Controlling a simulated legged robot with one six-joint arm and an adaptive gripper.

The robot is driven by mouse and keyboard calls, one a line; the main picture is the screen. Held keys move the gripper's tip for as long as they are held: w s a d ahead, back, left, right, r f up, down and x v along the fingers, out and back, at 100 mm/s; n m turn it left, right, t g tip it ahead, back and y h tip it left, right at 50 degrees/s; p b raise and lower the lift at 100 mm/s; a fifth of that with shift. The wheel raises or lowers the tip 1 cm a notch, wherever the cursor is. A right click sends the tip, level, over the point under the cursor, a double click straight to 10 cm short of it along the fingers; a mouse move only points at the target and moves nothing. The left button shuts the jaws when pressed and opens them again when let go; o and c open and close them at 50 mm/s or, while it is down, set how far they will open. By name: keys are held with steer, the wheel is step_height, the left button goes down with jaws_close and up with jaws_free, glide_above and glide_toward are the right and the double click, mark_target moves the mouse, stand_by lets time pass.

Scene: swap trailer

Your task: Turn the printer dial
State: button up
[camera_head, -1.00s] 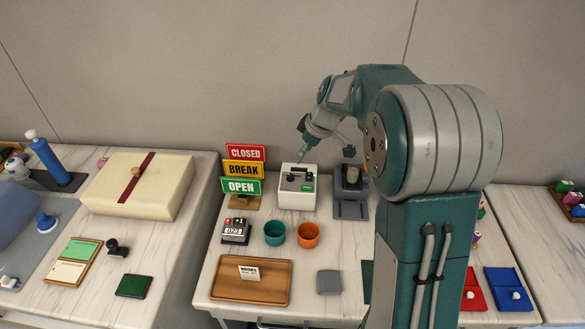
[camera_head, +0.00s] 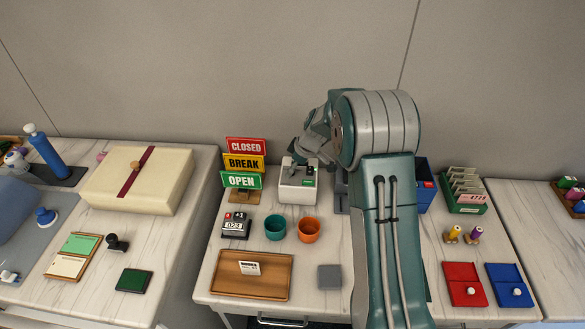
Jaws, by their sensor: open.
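The likely printer is a small white box (camera_head: 298,193) with a dark and green top, standing at the back of the middle table. My gripper (camera_head: 299,168) is at the top of this box, at the end of my teal and grey arm. The fingers are small and dark here, and I cannot tell whether they touch the box. No dial can be made out clearly; the gripper covers part of the top.
A sign stack (camera_head: 244,165) stands close left of the box. A counter (camera_head: 236,225), a teal cup (camera_head: 275,228) and an orange cup (camera_head: 309,229) stand in front. A wooden tray (camera_head: 225,289) lies nearer. My arm hides part of the grey device (camera_head: 341,193) on the right.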

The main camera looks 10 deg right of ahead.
steer(key=shift+a+f, duration=0.15)
steer(key=shift+f, duration=0.15)
jaws_close()
steer(key=shift+m, duration=0.3)
steer(key=m+t+h, duration=0.1)
steer(key=m, duration=0.2)
steer(key=shift+a+m, duration=0.15)
steer(key=shift+m, duration=0.15)
steer(key=m+h, duration=0.1)
steer(key=m, duration=0.1)
steer(key=m+h, duration=0.1)
steer(key=m, duration=0.2)
steer(key=shift+s+a+f+t, duration=0.1)
steer(key=shift+t, duration=0.3)
steer(key=m+h, duration=0.2)
steer(key=m, duration=0.3)
steer(key=shift+a, duration=0.1)
steer(key=shift+a+m+g+h, duration=0.1)
steer(key=shift+m+g+h, duration=0.3)
steer(key=shift+m, duration=0.95)
steer(key=shift+m+g+h, duration=0.2)
steer(key=shift+m+h, duration=0.3)
steer(key=shift+m, duration=0.85)
steer(key=shift+f, duration=0.1)
